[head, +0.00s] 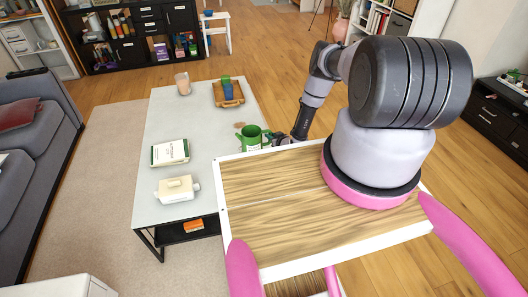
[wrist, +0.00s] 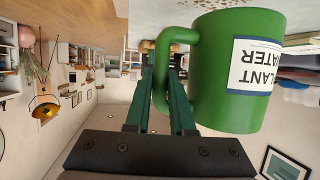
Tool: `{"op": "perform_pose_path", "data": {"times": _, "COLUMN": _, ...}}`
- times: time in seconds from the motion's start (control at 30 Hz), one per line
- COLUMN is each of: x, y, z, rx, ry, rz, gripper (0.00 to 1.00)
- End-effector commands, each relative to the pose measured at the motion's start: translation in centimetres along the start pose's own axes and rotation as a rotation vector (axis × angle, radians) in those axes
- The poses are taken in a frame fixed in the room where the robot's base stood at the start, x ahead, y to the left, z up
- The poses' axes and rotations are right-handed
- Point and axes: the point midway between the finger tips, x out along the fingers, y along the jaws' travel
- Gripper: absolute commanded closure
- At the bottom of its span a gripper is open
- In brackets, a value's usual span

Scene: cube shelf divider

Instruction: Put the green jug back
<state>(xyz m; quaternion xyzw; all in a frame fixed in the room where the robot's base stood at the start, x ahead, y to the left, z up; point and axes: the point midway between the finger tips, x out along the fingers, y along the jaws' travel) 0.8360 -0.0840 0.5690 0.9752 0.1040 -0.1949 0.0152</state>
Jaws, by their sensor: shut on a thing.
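The green jug (head: 252,136) is at the right edge of the table in the head view. In the wrist view the jug (wrist: 235,70) is large at the upper right, with a white "PLANT WATER" label that reads upside down in that picture. My gripper (head: 272,139) is on the right side of the jug in the head view. In the wrist view my gripper (wrist: 161,68) is shut on the jug's handle, with a finger on each side of it. I cannot tell whether the jug's base touches the table top.
The pale table (head: 205,150) holds a book (head: 169,152), a cream lidded pot (head: 177,189), a pinkish cup (head: 183,84) and a wooden tray (head: 229,103) with cups. A sofa (head: 38,120) stands left. A dark shelf unit (head: 128,50) and white stool (head: 215,20) are farther back.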

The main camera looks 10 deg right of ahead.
Motion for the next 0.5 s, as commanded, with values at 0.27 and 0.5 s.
{"op": "perform_pose_path", "data": {"times": 0.27, "x": 1.3, "y": 0.0, "z": 3.0, "rx": -0.001, "ry": 0.002, "rz": -0.001, "gripper": 1.00}}
{"op": "perform_pose_path", "data": {"times": 0.5, "x": 2.5, "y": 0.0, "z": 5.8, "rx": -0.001, "ry": 0.002, "rz": -0.001, "gripper": 1.00}}
